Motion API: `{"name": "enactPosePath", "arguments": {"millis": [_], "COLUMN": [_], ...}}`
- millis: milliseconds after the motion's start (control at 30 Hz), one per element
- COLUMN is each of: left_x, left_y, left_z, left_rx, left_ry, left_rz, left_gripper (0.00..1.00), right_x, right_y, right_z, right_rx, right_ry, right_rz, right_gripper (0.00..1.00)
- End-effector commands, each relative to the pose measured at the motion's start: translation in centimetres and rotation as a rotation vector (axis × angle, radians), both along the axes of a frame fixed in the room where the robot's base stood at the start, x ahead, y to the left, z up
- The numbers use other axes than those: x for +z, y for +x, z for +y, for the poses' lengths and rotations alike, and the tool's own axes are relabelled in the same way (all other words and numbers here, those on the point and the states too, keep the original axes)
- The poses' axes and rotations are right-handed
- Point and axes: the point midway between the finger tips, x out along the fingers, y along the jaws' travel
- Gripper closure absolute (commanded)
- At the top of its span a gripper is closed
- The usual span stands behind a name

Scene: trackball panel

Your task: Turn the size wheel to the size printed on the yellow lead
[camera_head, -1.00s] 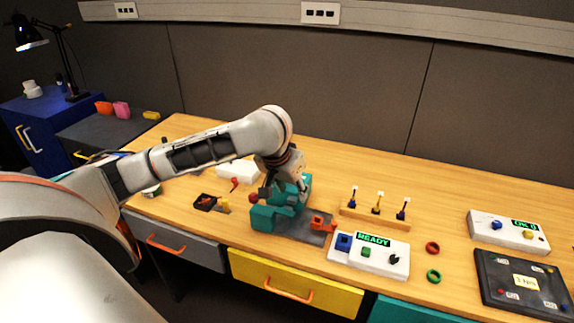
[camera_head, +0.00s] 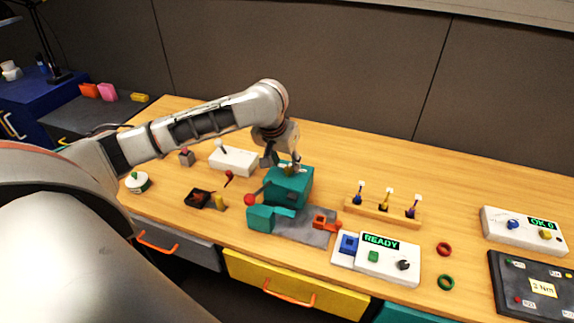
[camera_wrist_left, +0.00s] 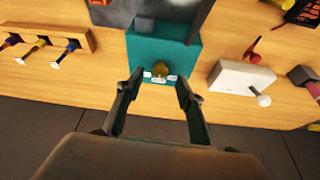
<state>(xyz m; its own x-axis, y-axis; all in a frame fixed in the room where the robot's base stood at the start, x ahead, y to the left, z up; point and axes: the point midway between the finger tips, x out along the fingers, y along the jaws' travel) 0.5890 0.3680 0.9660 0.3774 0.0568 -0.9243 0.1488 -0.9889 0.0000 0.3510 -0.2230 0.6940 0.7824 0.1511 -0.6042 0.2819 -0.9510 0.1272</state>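The teal crimping machine (camera_head: 289,187) stands at the middle of the bench, with a red-knobbed lever (camera_head: 250,200) at its left. A small brass-coloured wheel (camera_wrist_left: 160,69) with white labels around it sits on its teal body in the left wrist view; the label text is too small to read. My left gripper (camera_head: 281,163) is open and empty at the back of the machine. In the left wrist view its fingertips (camera_wrist_left: 158,84) stand either side of the wheel, apart from it. My right gripper is out of view.
A control box (camera_head: 388,259) reads READY in front of the rack. A white box with a lever (camera_head: 233,160) stands left of the machine. Bare wood lies behind the rack.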

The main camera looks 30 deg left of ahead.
Motion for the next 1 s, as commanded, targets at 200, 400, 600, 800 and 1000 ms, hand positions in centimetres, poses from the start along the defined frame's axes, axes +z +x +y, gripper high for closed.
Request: {"name": "enactPosePath", "arguments": {"millis": [200,400,600,800,1000], "left_x": [-2.2,-2.6,-2.5,-2.5,-2.6], "left_y": [0.9,1.1,1.1,1.1,1.1], "left_z": [0.1,0.2,0.2,0.2,0.2], "left_rx": [0.001,0.0,0.0,0.0,-0.016], "left_ry": [-0.001,0.0,0.0,0.0,0.0], "left_rz": [0.001,-0.002,-0.001,-0.001,-0.001], "left_gripper": [0.63,0.63,0.76,1.0,1.0], "right_x": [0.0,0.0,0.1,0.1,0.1], "right_y": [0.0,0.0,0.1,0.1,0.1], "right_z": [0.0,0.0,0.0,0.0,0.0], "right_rx": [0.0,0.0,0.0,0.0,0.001], "right_ry": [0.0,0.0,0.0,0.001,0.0], "right_rz": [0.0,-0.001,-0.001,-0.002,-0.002], "right_gripper": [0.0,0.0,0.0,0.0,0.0]}}
